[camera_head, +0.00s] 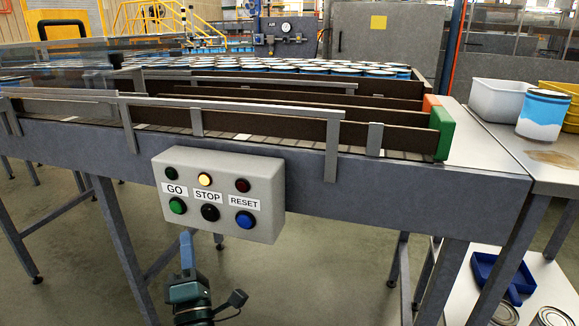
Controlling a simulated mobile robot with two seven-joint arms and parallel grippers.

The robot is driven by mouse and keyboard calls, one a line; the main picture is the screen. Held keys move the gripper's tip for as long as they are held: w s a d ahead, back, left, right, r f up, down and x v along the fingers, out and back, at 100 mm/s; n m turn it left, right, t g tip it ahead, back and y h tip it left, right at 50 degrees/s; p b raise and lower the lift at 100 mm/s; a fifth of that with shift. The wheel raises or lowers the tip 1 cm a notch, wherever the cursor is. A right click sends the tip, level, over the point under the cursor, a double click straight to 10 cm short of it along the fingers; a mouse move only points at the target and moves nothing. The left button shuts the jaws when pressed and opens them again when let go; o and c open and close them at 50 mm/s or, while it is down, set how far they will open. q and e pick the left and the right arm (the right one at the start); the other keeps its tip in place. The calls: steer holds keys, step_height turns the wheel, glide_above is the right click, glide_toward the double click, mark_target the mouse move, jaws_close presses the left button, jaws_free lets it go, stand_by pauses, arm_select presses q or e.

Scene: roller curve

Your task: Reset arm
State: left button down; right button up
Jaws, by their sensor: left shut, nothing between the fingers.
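A grey control box (272,190) is mounted on the front of the conveyor. It has a green GO button (177,206), a black STOP button (210,212) and a blue RESET button (245,220). Above them are three lamps; the middle one (205,180) is lit yellow and the outer two look dark. My left gripper (186,238) comes up from the bottom edge, shut and empty, pointing up just below the box. It appears apart from the buttons, though the depth gap is hard to judge. My right gripper is not in view.
The conveyor (400,185) with side rails spans the view; many blue-and-white cans (300,68) stand behind it. A green block (442,130) sits at its right end. A side table holds a white bin (497,98) and a can (542,115). A blue tray (497,272) lies lower right.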

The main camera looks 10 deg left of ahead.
arm_select(q)
steer(key=s+d+f+m+g+h+p, duration=0.15)
steer(key=d+m+h+p, duration=0.25)
steer(key=d+m+h, duration=0.4)
steer(key=s+d+f+m+g+h+p, duration=0.1)
steer(key=s+d+f+m+h+p, duration=0.2)
steer(key=m+h, duration=0.5)
steer(key=s+d+f+m+g+p, duration=0.4)
steer(key=s+f+m+g+p, duration=0.2)
steer(key=s+m, duration=0.6)
steer(key=shift+s+d+f+g+y, duration=0.2)
steer(key=shift+s+f+g+y, duration=0.2)
steer(key=shift+f+g, duration=0.55)
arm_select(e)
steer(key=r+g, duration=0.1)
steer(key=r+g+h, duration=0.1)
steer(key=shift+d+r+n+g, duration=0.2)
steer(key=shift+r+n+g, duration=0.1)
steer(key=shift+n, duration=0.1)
arm_select(q)
steer(key=shift+r, duration=0.25)
